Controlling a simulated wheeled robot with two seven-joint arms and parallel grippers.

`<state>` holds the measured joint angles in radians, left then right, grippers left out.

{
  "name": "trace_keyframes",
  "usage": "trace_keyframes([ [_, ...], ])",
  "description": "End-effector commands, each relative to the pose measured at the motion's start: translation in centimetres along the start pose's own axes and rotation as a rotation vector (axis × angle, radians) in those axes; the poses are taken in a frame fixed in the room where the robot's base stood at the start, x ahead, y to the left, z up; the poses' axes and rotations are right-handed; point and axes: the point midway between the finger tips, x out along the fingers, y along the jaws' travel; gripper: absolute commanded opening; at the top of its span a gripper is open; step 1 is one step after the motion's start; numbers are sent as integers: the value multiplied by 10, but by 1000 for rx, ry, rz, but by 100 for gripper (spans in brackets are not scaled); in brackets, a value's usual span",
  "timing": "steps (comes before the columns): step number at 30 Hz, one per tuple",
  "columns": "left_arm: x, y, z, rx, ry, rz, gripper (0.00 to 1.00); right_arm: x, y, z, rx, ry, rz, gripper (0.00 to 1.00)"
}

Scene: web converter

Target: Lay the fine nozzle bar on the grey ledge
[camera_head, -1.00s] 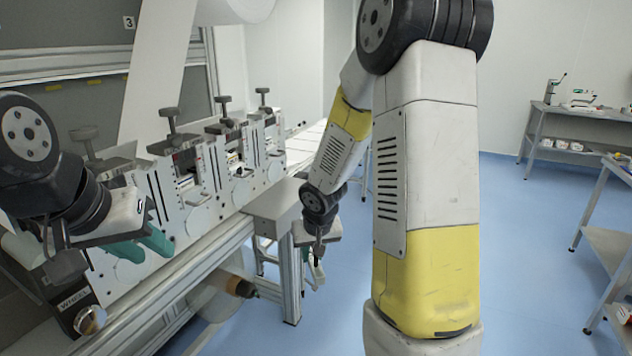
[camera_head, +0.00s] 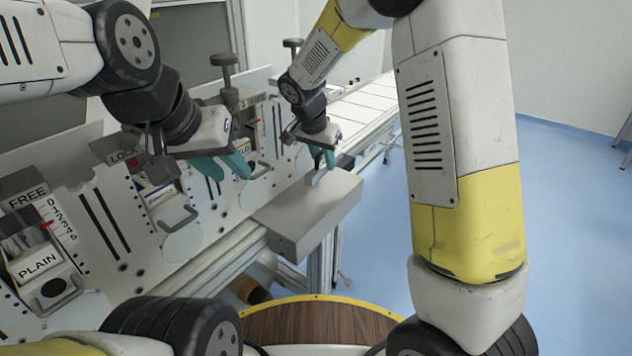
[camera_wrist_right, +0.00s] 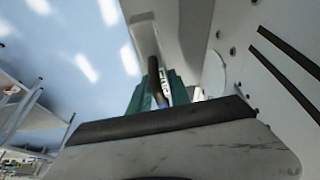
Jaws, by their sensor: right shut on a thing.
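The grey ledge (camera_head: 330,204) is a block jutting from the machine's near side in the head view. My right gripper (camera_head: 322,160) is just above its far end, teal fingers pointing down. It is shut on the fine nozzle bar; a pale curved part (camera_head: 316,179) shows below the fingers. In the right wrist view a dark grip and white label (camera_wrist_right: 166,85) show between the teal fingers (camera_wrist_right: 158,92); the lettering is only partly readable. I cannot tell whether the bar touches the ledge. My left gripper (camera_head: 222,168) is open and empty, over the machine's front panel.
A pale slatted conveyor (camera_head: 365,105) lies beyond the ledge. Blue floor (camera_head: 565,220) is open on the right.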

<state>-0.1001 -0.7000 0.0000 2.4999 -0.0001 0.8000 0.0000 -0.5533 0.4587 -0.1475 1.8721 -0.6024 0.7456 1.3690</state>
Motion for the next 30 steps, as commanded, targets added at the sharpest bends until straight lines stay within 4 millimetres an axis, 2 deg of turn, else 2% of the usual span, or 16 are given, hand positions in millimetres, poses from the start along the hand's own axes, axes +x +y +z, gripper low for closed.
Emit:
trace_keyframes([
  [1,0,0,0,0,0,0,33,-8,-12,3,29,6,8,0],
  [4,0,0,0,0,0,0,33,-12,-22,9,74,8,24,0],
  [13,0,0,0,0,0,0,33,33,-24,28,88,8,31,0],
  [19,0,0,0,0,0,0,33,47,-24,33,88,9,29,0],
  [25,0,0,0,0,0,0,33,72,-23,44,87,8,31,0],
  [30,0,0,0,0,0,0,33,75,-24,44,89,9,26,0],
])
